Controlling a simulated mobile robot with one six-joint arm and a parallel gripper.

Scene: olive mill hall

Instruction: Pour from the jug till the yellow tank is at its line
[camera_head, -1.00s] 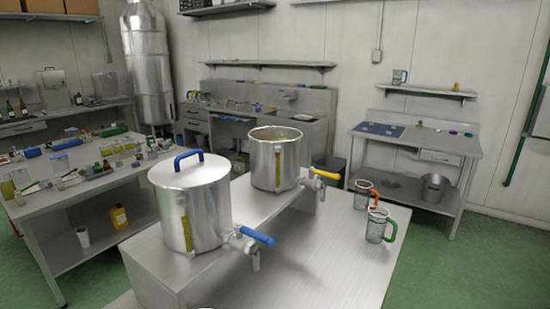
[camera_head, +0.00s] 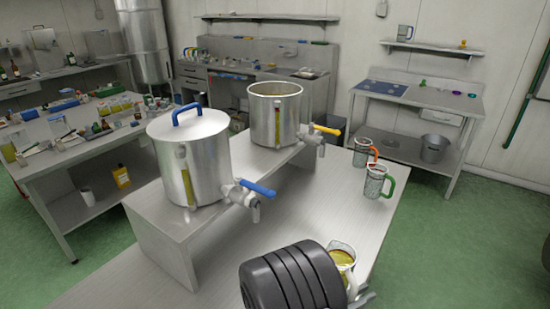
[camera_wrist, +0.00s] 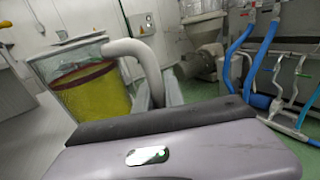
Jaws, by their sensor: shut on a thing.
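The tank with the yellow tap lever (camera_head: 275,118) stands open-topped on the raised steel shelf in the head view. A sight gauge (camera_head: 277,128) with yellow in it runs down its front; its line is too small to read. A clear jug (camera_head: 343,258) of yellow-green liquid is at the bottom, partly hidden by my arm. In the wrist view the jug (camera_wrist: 92,92) is nearly upright, with a red band near the liquid's top and a pale handle (camera_wrist: 142,52). My gripper (camera_head: 360,296) is shut on the jug, apart from the tank and in front of it.
A lidded tank with a blue tap lever (camera_head: 190,155) stands left on the same shelf. Two clear mugs, orange-handled (camera_head: 363,150) and green-handled (camera_head: 376,181), stand on the right of the lower steel top (camera_head: 300,205), whose middle is clear.

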